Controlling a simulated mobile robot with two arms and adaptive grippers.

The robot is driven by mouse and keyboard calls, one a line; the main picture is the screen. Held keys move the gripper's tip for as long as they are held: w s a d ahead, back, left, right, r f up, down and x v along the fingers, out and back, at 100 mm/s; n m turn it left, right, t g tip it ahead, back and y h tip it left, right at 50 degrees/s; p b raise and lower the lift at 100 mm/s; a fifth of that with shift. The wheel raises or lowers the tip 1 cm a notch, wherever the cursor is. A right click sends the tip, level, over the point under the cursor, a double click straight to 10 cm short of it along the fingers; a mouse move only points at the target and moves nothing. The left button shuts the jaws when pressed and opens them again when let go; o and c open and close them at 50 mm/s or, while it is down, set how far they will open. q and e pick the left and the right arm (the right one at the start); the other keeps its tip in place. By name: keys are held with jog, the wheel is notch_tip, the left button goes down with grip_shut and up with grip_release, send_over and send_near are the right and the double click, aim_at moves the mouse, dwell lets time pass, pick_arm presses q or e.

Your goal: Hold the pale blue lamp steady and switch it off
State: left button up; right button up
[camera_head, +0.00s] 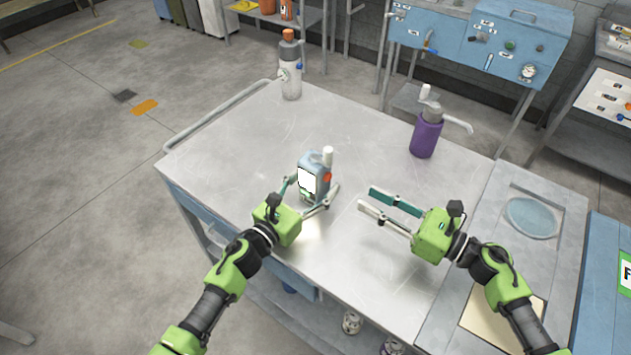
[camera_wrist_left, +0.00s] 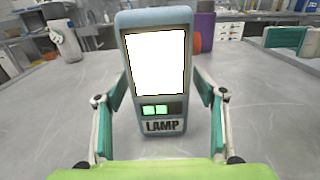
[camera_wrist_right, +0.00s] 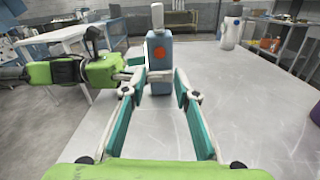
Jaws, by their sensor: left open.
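The pale blue lamp (camera_head: 318,166) stands upright on the metal table, its white panel lit. In the left wrist view the lamp (camera_wrist_left: 157,110) shows a LAMP label and two lit green squares below the panel. An orange-red button (camera_head: 327,176) is on its side; the button also shows in the right wrist view (camera_wrist_right: 159,53). My left gripper (camera_head: 313,196) is open, with its fingers on either side of the lamp; a gap shows at each side. My right gripper (camera_head: 366,198) is open and empty, to the right of the lamp, pointing towards its button side.
A grey bottle with an orange cap (camera_head: 290,72) stands at the table's back corner. A purple pump bottle (camera_head: 426,134) stands at the back right. The table (camera_head: 235,130) is clear between them. A tray with a round blue dish (camera_head: 531,217) is at the right.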

pick_arm(q)
jog(key=shift+w+d, duration=0.15)
jog(key=shift+w, duration=0.05)
jog(key=c, duration=1.5)
pick_arm(e)
grip_shut()
